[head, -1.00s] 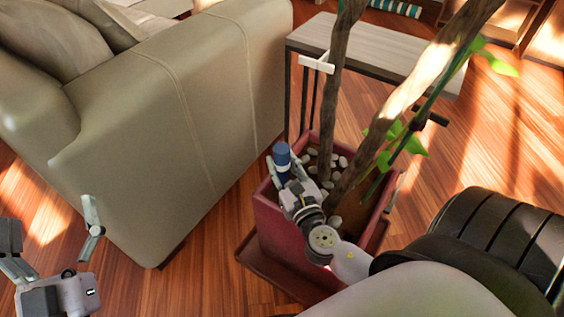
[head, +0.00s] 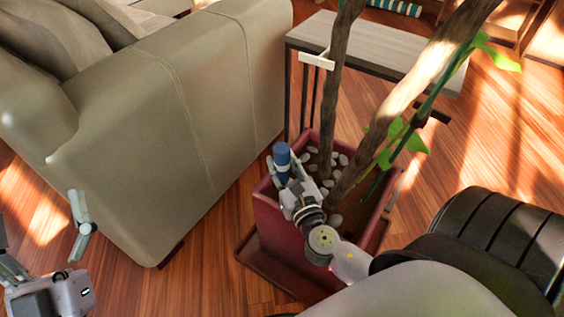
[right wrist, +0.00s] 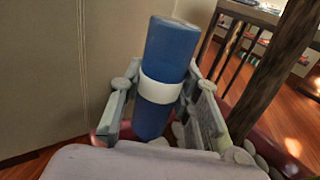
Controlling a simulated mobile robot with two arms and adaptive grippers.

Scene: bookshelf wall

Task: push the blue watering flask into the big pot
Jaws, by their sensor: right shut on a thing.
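The blue watering flask (head: 282,158) has a white band round its middle, which shows in the right wrist view (right wrist: 160,88). My right gripper (head: 285,172) is shut on the flask, with one finger on each side of it in the right wrist view (right wrist: 160,105). The flask is roughly upright, slightly tilted, at the left rear edge of the big red pot (head: 283,232). My left gripper (head: 45,240) is open and empty at the lower left, away from the pot.
The pot holds pale pebbles (head: 336,221) and thick trunks (head: 330,100) with green leaves, close to the right of my gripper. A beige sofa (head: 190,120) stands left of the pot. A low wooden-topped table (head: 400,57) is behind. Wood floor lies between sofa and pot.

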